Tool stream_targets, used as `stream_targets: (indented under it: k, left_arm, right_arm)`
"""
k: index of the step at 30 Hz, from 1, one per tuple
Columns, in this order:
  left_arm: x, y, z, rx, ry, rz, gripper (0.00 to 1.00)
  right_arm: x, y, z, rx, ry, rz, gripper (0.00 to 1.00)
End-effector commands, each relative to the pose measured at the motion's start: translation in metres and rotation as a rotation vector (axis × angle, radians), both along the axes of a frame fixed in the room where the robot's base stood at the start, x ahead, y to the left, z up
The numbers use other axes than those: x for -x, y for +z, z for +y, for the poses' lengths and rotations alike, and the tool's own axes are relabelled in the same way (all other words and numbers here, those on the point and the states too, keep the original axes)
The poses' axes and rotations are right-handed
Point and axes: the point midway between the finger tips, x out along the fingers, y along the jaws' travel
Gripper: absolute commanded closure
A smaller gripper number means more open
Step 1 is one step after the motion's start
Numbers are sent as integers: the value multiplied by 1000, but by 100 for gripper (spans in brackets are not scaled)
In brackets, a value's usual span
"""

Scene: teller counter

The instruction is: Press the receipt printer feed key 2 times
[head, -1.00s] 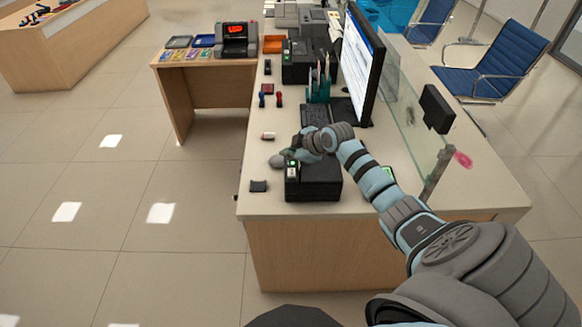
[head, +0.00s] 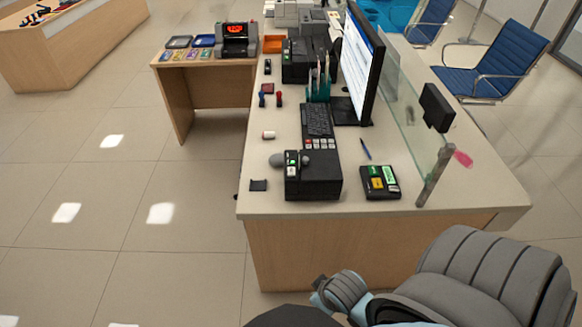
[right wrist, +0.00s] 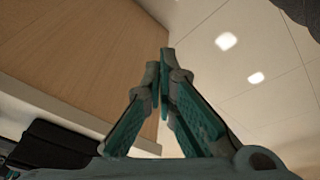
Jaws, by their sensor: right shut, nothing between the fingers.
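The receipt printer (head: 318,182) is a black box at the near end of the counter, in the head view. Its left side has a small panel with a lit green key (head: 292,158) and a paler key or label below it; which is the feed key is too small to tell. My left gripper is in neither view.
A keyboard (head: 317,120), monitor (head: 361,65) and glass screen (head: 405,110) stand further along. The counter's near edge (head: 380,218) is clear.

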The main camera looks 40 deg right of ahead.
Motion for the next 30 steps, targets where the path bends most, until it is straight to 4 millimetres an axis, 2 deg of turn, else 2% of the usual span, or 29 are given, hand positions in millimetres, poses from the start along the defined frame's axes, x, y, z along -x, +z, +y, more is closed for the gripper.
stream_targets:
  k: [1,5,7,9,13,15,19,27,30]
  left_arm:
    - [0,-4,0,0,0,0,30]
    - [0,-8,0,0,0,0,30]
    - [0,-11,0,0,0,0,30]
    - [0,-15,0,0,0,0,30]
    - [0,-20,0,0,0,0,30]
    - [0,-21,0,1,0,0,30]
    - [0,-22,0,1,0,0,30]
    - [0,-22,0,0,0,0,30]
    - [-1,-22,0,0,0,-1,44]
  right_arm:
    - [5,-25,-2,0,-13,19,100]
    - [20,-94,-8,-1,-27,55,100]
    - [36,-134,-11,-3,-32,77,100]
    - [61,-174,-14,-5,-39,102,100]
    - [112,-228,-17,-9,-48,142,100]
    - [136,-243,-17,-12,-52,156,100]
    - [162,-255,-16,-14,-56,170,100]
    - [167,-256,-15,-13,-56,172,100]
    - [167,-256,-15,-13,-56,172,100]
